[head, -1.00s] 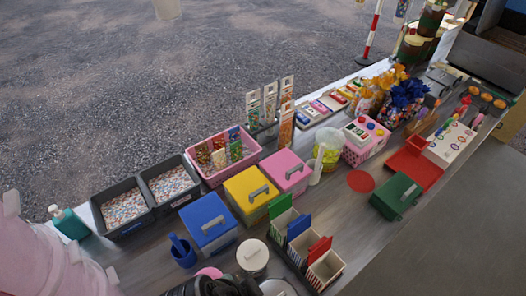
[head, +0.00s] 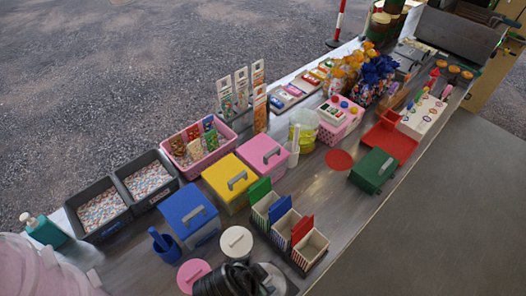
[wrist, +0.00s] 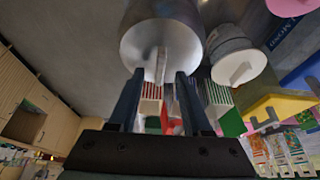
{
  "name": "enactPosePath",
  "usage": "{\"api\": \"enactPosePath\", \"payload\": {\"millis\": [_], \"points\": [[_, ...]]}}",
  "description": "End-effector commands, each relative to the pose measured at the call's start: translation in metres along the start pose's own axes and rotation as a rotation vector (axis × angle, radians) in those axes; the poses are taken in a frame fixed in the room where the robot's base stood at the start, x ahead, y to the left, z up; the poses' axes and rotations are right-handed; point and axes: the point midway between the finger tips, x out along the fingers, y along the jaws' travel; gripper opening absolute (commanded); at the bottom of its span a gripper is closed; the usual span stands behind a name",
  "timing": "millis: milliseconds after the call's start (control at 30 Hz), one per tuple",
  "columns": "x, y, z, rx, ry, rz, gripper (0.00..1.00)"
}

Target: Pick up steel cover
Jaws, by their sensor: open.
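The steel cover (wrist: 160,42) is a round, shiny grey lid with an upright flat handle, seen large at the top middle of the wrist view. In the head view its grey edge (head: 275,277) shows at the bottom, partly hidden by my black gripper and arm. My gripper (wrist: 159,78) is open. Its two dark fingers point at the cover, with the handle between or just beyond their tips. I cannot tell whether they touch it. The cover appears to sit on a steel pot.
A canister with a cream lid (head: 236,241) stands close beside the cover, and a pink lid (head: 194,275) is to its left. Striped boxes with coloured flaps (head: 284,229) stand to the right. Blue (head: 188,213) and yellow (head: 229,182) boxes are behind. Bare counter lies right of the striped boxes.

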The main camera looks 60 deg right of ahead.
Motion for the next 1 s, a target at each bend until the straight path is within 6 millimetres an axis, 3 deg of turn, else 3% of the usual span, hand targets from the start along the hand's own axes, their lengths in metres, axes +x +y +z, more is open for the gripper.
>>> {"api": "enactPosePath", "payload": {"millis": [333, 600, 1000], "points": [[0.0081, 0.0004, 0.0002, 0.001, -0.001, 0.0, 0.47], [0.0079, 0.0003, 0.0002, 0.001, 0.0, 0.0, 0.0], [0.0076, 0.0002, 0.0, 0.001, 0.0, -0.001, 0.0]]}}
